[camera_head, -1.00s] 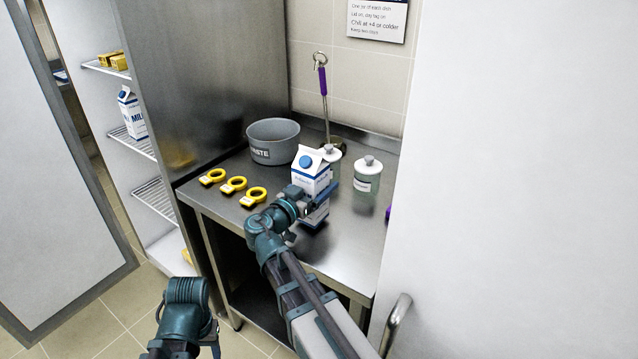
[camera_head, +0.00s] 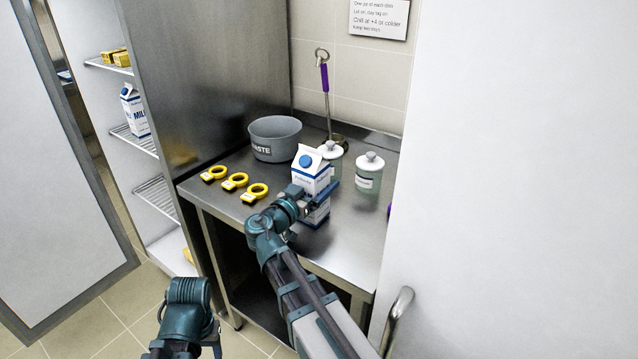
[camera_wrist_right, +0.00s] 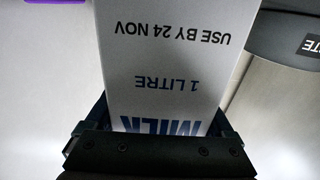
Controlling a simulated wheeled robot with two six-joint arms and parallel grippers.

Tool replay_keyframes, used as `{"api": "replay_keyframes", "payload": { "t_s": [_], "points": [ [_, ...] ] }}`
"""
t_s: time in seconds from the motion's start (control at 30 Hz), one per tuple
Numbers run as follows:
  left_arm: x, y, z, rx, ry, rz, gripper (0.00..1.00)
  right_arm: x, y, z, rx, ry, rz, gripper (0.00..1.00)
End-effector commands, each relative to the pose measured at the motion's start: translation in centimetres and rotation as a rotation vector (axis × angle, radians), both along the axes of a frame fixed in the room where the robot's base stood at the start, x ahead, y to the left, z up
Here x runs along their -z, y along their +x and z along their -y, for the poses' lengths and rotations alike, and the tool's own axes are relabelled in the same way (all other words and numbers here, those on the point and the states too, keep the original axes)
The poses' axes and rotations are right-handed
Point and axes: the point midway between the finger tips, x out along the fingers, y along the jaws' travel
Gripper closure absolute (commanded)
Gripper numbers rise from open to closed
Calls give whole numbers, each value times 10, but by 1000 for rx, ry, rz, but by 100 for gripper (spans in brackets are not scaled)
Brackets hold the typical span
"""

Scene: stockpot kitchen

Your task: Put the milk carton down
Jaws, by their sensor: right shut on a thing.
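On the steel counter (camera_head: 335,245) stand a grey waste pot (camera_head: 274,140), several yellow rings (camera_head: 235,181), two lidded jars and a purple-handled ladle (camera_head: 325,80). Another milk carton (camera_head: 134,108) stands on a shelf at left. Bare counter lies right of the held carton.

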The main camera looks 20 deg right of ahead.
Motion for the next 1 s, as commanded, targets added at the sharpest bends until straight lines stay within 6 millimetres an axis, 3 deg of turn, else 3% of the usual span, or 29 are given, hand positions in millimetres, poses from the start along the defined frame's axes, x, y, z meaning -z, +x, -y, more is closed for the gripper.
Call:
{"api": "replay_keyframes", "payload": {
  "t_s": [0.03, 0.1, 0.3, 0.53, 0.8, 1.0],
  "points": [
    [6, 0, 0, 0, 0, 0, 43, 13, -7, 0, 4, 25, -13, 9],
    [7, 0, 0, 0, 0, 0, 43, 13, -8, 0, 4, 25, -13, 0],
    [8, 0, 0, 0, 0, 0, 43, 14, -10, 0, 5, 25, -13, 0],
    [-10, 0, 0, 0, 0, 0, 43, -4, -11, 0, 6, 25, -13, 0],
    [-6, 0, 0, 0, 0, 0, 43, 0, -40, -55, -2, 24, -12, 0],
    [-8, 0, 0, 0, 0, 0, 43, -2, -56, -84, 0, 23, -10, 0]
  ]
}}
